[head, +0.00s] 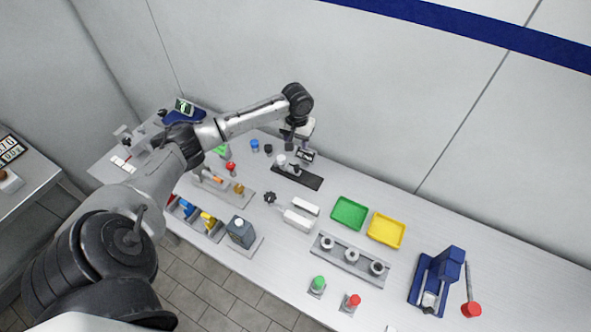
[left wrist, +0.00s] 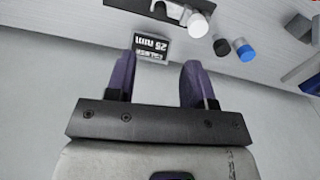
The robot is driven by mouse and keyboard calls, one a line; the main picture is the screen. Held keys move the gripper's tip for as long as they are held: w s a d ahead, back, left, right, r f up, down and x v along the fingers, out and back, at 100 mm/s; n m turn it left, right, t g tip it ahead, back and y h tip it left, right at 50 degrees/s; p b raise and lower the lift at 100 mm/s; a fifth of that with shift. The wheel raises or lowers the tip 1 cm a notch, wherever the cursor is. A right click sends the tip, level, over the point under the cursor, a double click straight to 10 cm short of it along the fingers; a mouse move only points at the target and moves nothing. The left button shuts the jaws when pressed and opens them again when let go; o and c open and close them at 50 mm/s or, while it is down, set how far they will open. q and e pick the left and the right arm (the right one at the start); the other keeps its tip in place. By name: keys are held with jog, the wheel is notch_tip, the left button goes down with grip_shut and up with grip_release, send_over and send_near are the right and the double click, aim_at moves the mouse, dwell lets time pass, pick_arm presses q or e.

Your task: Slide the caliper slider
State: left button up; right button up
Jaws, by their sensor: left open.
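The caliper (head: 311,182) is a dark flat bar on the table below my left arm's end. A pale upright knob (head: 280,160) stands on it; it looks like the slider's handle. In the left wrist view the dark bar (left wrist: 146,8) and the white-topped knob (left wrist: 197,24) show at the top edge, partly cut off. A small black sign (left wrist: 151,47) reading "CLOSE 25 mm" shows upside down between the fingertips in that view. My left gripper (left wrist: 160,65) is open and empty, above the table behind the bar, apart from the knob. My right gripper is out of view.
Blue (head: 255,146) and black (head: 268,148) knobs stand left of the caliper. Green (head: 349,213) and yellow (head: 386,230) trays lie to the right. The wall rises close behind.

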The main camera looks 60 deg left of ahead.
aim_at(297, 166)
pick_arm(q)
jog(key=shift+n, duration=0.3)
notch_tip(297, 166, down, 13)
jog(key=shift+r+b, duration=0.15)
jog(key=shift+b, duration=0.65)
jog(key=shift+f, duration=0.65)
jog(key=shift+c, duration=0.3)
grip_shut()
